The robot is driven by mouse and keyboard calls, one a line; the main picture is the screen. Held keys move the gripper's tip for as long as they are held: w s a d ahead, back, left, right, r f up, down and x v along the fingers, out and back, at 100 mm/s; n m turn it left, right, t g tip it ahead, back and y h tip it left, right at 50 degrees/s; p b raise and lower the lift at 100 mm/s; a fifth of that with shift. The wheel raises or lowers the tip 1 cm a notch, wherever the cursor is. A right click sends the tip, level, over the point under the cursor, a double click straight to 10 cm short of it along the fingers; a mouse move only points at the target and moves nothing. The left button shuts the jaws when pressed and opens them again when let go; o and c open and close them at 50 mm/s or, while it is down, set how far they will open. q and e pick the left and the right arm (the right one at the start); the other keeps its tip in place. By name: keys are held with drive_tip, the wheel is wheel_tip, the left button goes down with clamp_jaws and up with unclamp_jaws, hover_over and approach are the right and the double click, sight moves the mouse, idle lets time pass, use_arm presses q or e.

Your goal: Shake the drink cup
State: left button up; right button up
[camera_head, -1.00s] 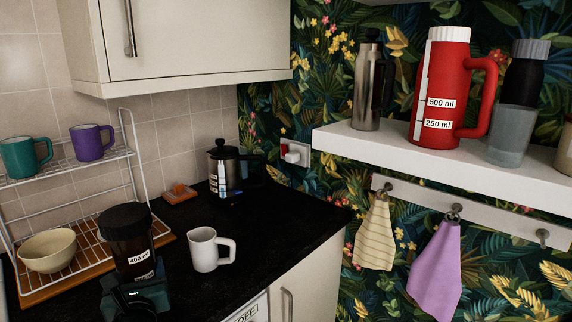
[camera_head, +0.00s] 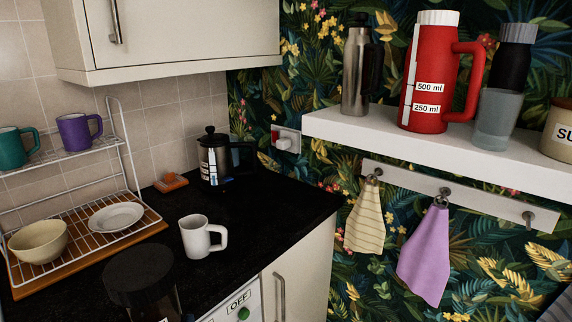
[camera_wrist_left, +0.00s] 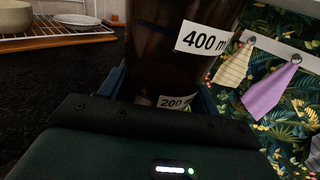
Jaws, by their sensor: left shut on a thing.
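The drink cup (camera_head: 138,272), dark brown and see-through with a black lid, shows at the bottom edge of the head view. Its lower part is cut off there. In the left wrist view the cup (camera_wrist_left: 160,50) stands close up, with white labels reading 400 ml and 200 ml. My left gripper (camera_wrist_left: 160,95) is shut on the cup, with blue-grey fingers on both sides of it. The cup appears clear of the black counter. My left gripper is below the head view's edge. My right gripper is not in view.
A white mug (camera_head: 195,238) stands on the black counter (camera_head: 255,215) just beyond the cup. A wire rack on the left holds a bowl (camera_head: 38,243), a plate (camera_head: 116,217) and two mugs above. A French press (camera_head: 213,158) stands at the back. A red jug (camera_head: 432,75) stands on the shelf.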

use_arm(q)
drive_tip(key=shift+a+f, duration=0.25)
drive_tip(key=shift+f, duration=0.75)
drive_tip(key=shift+d+f, duration=0.15)
drive_tip(key=shift+d, duration=0.1)
drive_tip(key=shift+w, duration=0.1)
idle(1.4)
